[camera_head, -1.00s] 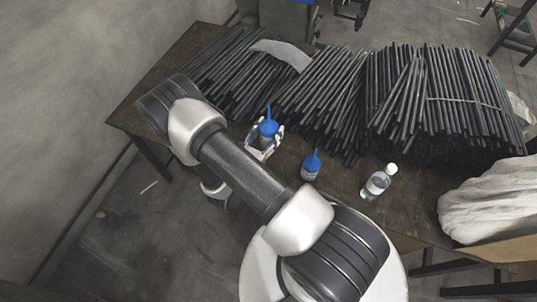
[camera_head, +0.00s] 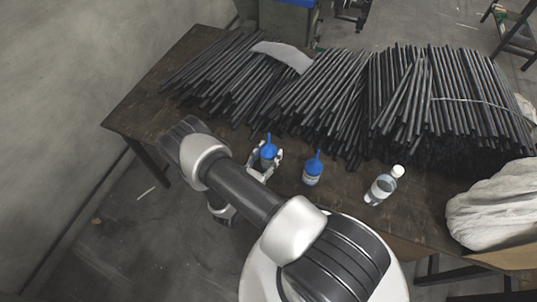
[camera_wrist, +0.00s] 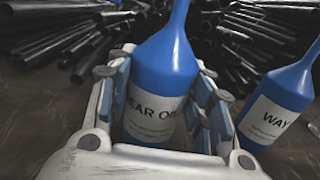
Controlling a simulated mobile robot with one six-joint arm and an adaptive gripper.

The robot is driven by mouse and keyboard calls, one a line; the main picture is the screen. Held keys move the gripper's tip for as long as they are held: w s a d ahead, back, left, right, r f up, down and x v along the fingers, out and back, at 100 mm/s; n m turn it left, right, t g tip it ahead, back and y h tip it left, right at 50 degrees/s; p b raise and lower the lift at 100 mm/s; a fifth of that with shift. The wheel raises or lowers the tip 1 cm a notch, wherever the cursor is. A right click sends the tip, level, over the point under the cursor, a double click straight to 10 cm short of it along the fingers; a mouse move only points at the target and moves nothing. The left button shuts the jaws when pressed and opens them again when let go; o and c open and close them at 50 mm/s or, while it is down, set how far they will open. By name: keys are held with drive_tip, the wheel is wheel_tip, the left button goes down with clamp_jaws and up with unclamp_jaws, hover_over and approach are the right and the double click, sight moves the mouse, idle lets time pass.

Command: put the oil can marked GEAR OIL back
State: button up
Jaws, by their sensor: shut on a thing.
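The blue oil can marked GEAR OIL (camera_wrist: 160,75) stands upright between the fingers of my gripper (camera_wrist: 163,92) in the wrist view. Its label reads "EAR OIL", with the left edge hidden by a finger. My gripper is shut on it, with blue pads at both sides of the body. In the head view the can (camera_head: 268,151) and my gripper (camera_head: 265,164) are over the table's near edge. I cannot tell whether the can's base touches the table (camera_head: 140,112). A second blue can (camera_wrist: 280,105), its label starting "WAY", stands to the right, apart; the head view shows it too (camera_head: 312,170).
A clear bottle with a white cap (camera_head: 382,186) stands right of the second can. Piles of dark rods (camera_head: 320,95) fill the table behind the cans. A grey sheet (camera_head: 283,54) lies on the rods. White cloth (camera_head: 495,205) is at the right. The table's left end is bare.

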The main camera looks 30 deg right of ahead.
drive_tip(key=shift+f, duration=0.15)
drive_tip(key=o, duration=1.2)
